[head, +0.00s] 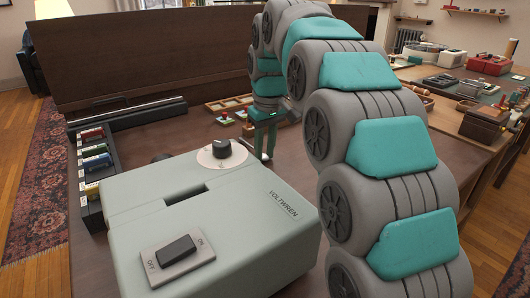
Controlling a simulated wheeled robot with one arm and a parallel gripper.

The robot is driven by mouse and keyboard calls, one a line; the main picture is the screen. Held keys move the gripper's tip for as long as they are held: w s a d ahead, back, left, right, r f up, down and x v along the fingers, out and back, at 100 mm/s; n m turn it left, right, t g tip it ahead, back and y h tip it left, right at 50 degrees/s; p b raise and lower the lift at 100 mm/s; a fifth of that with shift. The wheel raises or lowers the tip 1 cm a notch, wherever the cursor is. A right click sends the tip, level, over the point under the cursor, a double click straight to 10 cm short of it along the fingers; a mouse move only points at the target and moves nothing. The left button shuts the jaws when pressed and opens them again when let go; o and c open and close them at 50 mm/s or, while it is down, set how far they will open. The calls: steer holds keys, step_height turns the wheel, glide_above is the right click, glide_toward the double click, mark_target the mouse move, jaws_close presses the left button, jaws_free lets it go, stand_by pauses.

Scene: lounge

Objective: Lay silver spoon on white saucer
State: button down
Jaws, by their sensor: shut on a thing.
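I cannot pick out a silver spoon with certainty.
A wooden compartment tray (228,103) lies behind my gripper, with small coloured pieces (225,118) near it. A black rack of coloured blocks (94,160) stands at the left edge. A high dark wooden panel (160,60) rises behind. A cluttered second table (455,122) is at right.

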steer(key=shift+f, duration=0.1)
steer(key=c, duration=0.7)
jaws_free()
